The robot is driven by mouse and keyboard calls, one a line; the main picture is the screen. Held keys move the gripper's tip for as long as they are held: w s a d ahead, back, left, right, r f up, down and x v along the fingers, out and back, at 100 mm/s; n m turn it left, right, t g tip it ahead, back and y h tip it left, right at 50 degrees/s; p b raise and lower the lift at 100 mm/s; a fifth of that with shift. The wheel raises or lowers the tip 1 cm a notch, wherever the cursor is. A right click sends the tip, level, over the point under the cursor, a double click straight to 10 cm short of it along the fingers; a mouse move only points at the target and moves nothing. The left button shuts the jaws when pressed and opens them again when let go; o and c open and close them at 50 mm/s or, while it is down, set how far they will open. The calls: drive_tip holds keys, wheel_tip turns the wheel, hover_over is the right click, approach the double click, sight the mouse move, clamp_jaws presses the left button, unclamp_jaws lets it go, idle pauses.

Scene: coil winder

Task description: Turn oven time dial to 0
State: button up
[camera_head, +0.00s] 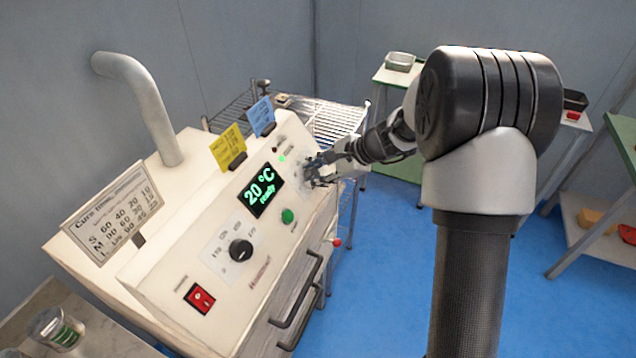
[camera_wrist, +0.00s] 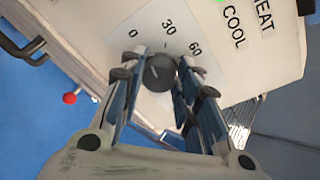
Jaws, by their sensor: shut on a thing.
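The oven (camera_head: 215,215) has a cream sloped panel. Its time dial (camera_wrist: 159,73) is a dark round knob on a pale plate marked 0, 30 and 60 in the wrist view. My gripper (camera_head: 314,172) is at the right end of the panel in the head view and hides most of this dial there. In the wrist view my gripper (camera_wrist: 157,75) has a finger on each side of the knob and is shut on it. I cannot clearly tell which mark the knob points at.
A temperature dial (camera_head: 240,250), a green button (camera_head: 288,215) and a red switch (camera_head: 199,298) share the panel. Yellow (camera_head: 229,148) and blue (camera_head: 261,116) cards stand along its top. A wire rack (camera_head: 335,122) stands behind.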

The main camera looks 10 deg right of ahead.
drive_tip(key=shift+f+n+b, duration=0.1)
drive_tip(key=shift+n+b, duration=1.1)
drive_tip(key=shift+b, duration=0.45)
drive_tip(key=o, duration=1.1)
drive_tip(key=shift+s, duration=0.1)
drive_tip(key=v, duration=1.2)
drive_tip(key=shift+s, duration=0.15)
